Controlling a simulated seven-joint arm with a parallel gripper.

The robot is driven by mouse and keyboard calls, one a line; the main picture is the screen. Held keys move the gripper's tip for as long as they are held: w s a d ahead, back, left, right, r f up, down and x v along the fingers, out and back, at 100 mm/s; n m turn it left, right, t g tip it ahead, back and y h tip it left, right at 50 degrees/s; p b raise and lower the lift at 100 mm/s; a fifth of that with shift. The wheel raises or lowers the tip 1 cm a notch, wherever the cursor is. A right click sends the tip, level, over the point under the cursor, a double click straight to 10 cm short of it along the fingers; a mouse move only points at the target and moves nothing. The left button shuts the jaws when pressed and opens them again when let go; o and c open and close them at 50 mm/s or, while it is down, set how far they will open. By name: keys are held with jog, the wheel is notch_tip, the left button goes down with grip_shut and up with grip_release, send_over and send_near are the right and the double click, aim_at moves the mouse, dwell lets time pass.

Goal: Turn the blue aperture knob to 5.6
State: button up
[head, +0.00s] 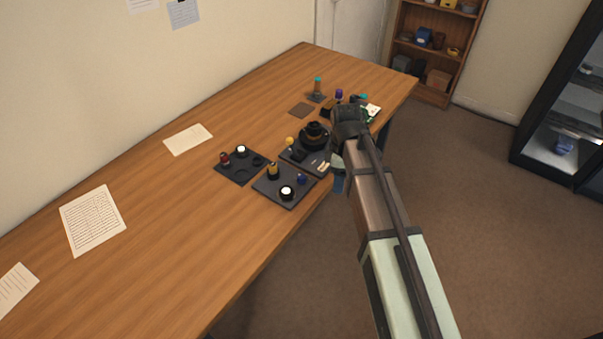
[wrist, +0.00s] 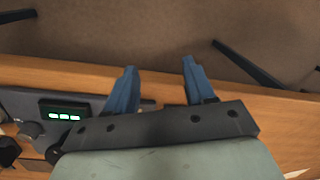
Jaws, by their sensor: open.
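A small dark blue knob (head: 301,180) stands on a dark panel (head: 268,189) near the table's front edge in the head view. I take it to be the aperture knob; its scale marks are too small to read. My gripper (head: 338,181) is to the right of it, apart from it, by the front edge. In the wrist view my gripper (wrist: 158,66) has its two blue fingers spread over the wooden edge, with nothing between them. I cannot make out the blue knob in the wrist view.
The wrist view shows a dark unit with a green-lit display (wrist: 63,112) and a grey knob (wrist: 30,130) left of the fingers. A round black lens part (head: 314,138) and another dark tray (head: 240,178) stand near the panel. The table's left side holds only papers (head: 93,220).

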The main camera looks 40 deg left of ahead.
aim_at(302, 176)
jog(key=s+a+r+n, duration=0.2)
jog(key=s+a+r, duration=0.1)
jog(key=a+r, duration=0.3)
jog(key=s+a+r+n, duration=0.2)
jog(key=a+r+n, duration=0.15)
jog(key=r, duration=0.45)
jog(key=shift+m+t+y, duration=0.4)
jog(key=shift+m, duration=0.05)
jog(key=f, duration=1.3)
jog(key=shift+s+f, duration=0.2)
jog(key=shift+s, duration=0.05)
grip_shut()
